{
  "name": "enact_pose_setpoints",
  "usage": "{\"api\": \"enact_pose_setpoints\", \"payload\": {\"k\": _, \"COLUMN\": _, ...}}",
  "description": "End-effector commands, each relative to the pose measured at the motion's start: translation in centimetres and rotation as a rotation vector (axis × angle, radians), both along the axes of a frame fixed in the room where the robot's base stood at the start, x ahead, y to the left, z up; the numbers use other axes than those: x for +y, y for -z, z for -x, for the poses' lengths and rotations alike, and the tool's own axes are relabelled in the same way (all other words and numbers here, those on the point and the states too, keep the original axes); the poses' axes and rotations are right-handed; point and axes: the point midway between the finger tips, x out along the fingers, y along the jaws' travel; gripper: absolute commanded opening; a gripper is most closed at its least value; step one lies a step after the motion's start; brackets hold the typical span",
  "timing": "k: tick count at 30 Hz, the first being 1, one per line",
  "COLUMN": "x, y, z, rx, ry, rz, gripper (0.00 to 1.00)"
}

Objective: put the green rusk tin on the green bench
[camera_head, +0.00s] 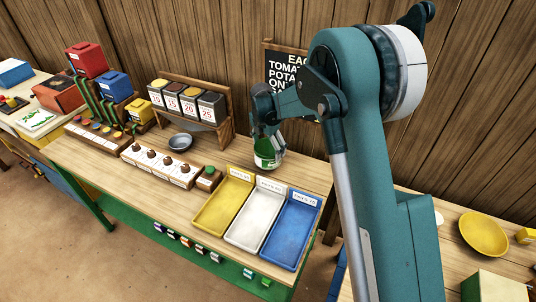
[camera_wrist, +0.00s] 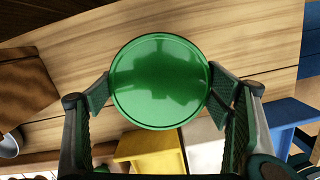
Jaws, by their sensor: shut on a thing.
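The green rusk tin (camera_head: 266,157) is upright between the fingers of my gripper (camera_head: 265,140), with a pale label on its side. In the wrist view its round green lid (camera_wrist: 160,82) fills the space between the two fingertips, and my gripper (camera_wrist: 160,92) is shut on it. The green bench (camera_head: 105,160) has a wooden top, green legs and a green lower shelf. The tin is over the back right part of this top, behind the trays. I cannot tell whether its base touches the wood.
Yellow (camera_head: 224,199), white (camera_head: 256,213) and blue (camera_head: 290,229) trays lie in front of the tin. A rack of price-marked canisters (camera_head: 188,104), a grey bowl (camera_head: 180,142) and a weight block (camera_head: 160,163) stand to the left. A chalkboard (camera_head: 283,68) is behind.

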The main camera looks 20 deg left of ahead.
Motion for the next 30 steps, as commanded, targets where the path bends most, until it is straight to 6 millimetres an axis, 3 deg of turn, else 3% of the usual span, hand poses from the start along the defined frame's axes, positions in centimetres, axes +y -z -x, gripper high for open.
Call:
{"api": "enact_pose_setpoints", "payload": {"k": 9, "x": 0.0, "y": 3.0, "z": 0.0, "rx": 0.000, "ry": 0.000, "rz": 0.000, "gripper": 0.59}}
{"api": "enact_pose_setpoints", "payload": {"k": 24, "x": 0.0, "y": 3.6, "z": 0.0, "rx": 0.000, "ry": 0.000, "rz": 0.000, "gripper": 0.59}}
{"api": "enact_pose_setpoints", "payload": {"k": 25, "x": 0.0, "y": 3.6, "z": 0.0, "rx": 0.000, "ry": 0.000, "rz": 0.000, "gripper": 0.80}}
{"api": "enact_pose_setpoints", "payload": {"k": 28, "x": 0.0, "y": 3.5, "z": 0.0, "rx": 0.000, "ry": 0.000, "rz": 0.000, "gripper": 0.92}}
{"api": "enact_pose_setpoints", "payload": {"k": 30, "x": 0.0, "y": 3.5, "z": 0.0, "rx": 0.000, "ry": 0.000, "rz": 0.000, "gripper": 0.92}}
